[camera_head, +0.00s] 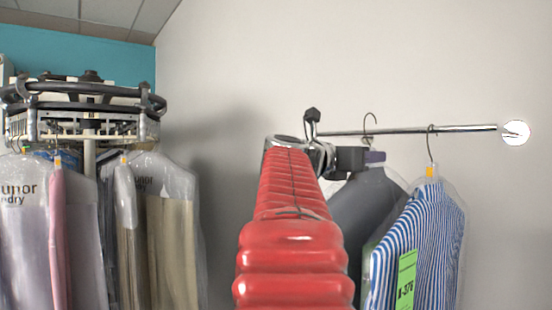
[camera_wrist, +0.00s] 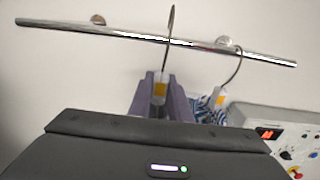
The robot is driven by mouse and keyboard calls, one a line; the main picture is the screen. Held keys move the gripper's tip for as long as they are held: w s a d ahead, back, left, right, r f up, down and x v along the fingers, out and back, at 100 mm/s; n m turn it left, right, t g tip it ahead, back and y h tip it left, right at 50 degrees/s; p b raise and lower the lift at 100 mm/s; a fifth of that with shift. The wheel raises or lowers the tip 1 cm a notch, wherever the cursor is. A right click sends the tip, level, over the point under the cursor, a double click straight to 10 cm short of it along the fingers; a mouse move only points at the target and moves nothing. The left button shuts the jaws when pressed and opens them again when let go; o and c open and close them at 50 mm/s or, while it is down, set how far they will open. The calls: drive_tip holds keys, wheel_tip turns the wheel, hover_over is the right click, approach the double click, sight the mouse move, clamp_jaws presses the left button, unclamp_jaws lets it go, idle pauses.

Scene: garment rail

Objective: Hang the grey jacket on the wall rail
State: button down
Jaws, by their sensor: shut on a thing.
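The grey jacket (camera_head: 368,215) hangs in clear film from my gripper (camera_head: 372,157), partly hidden behind my red arm. In the wrist view, the purple fingers of my gripper (camera_wrist: 163,103) are shut around the hanger neck, by a yellow tag (camera_wrist: 160,87). The jacket's wire hook (camera_wrist: 171,22) rises above the wall rail (camera_wrist: 120,33) and crosses it in the picture.
A blue-striped shirt (camera_head: 415,240) with a green tag hangs on the rail, just right of the jacket. A garment carousel (camera_head: 85,95) with several bagged clothes stands at the left. The wrist view shows a control panel (camera_wrist: 290,130) at the right.

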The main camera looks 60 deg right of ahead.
sight(344, 184)
drive_tip(key=shift+x, duration=2.45)
drive_tip(key=shift+f, duration=1.2)
idle(1.1)
drive_tip(key=c, duration=1.6)
unclamp_jaws()
drive_tip(key=shift+f, duration=0.1)
drive_tip(key=shift+o, duration=0.2)
drive_tip(key=shift+f, duration=0.1)
drive_tip(key=v, duration=1.3)
drive_tip(key=shift+w+a, duration=0.2)
drive_tip(key=shift+a, duration=0.15)
drive_tip(key=shift+o, duration=1)
